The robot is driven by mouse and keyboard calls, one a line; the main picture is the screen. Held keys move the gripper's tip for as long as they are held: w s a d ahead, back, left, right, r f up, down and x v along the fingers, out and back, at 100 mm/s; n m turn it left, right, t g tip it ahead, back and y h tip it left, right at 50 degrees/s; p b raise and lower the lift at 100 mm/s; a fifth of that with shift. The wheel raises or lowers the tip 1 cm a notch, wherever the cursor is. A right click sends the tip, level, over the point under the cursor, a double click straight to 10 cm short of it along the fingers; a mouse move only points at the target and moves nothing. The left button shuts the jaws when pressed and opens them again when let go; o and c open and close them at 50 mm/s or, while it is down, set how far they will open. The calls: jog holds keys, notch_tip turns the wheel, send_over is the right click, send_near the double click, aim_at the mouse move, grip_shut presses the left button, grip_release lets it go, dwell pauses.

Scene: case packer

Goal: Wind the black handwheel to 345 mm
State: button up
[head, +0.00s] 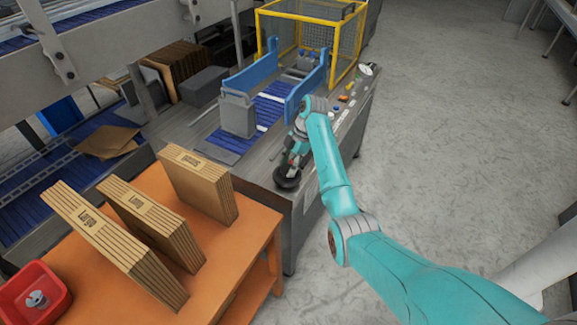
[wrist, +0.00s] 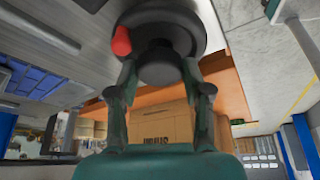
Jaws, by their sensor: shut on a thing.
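The black handwheel (head: 287,178) sits at the near end of the machine bench, just behind the orange table. In the wrist view the handwheel (wrist: 165,25) fills the top middle, with a red part (wrist: 121,42) at its left side. My gripper (head: 293,160) is at the handwheel. In the wrist view my gripper (wrist: 158,68) has one finger on each side of the wheel's dark round middle part and is shut on it. The exact contact is dark and hard to make out. No millimetre reading can be made out in either view.
An orange table (head: 245,245) with several flat carton stacks (head: 200,185) stands close in front of the wheel. A red bin (head: 60,300) is at the lower left. Blue guide rails (head: 250,75) and a yellow cage (head: 300,18) stand behind. The floor (head: 450,120) at right is clear.

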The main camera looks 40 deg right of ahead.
jog(key=shift+n+g, duration=0.6)
jog(key=shift+n, duration=0.9)
jog(key=shift+f, duration=0.1)
jog(key=o, duration=1.1)
jog(key=shift+w, duration=0.1)
jog(key=shift+o, duration=0.2)
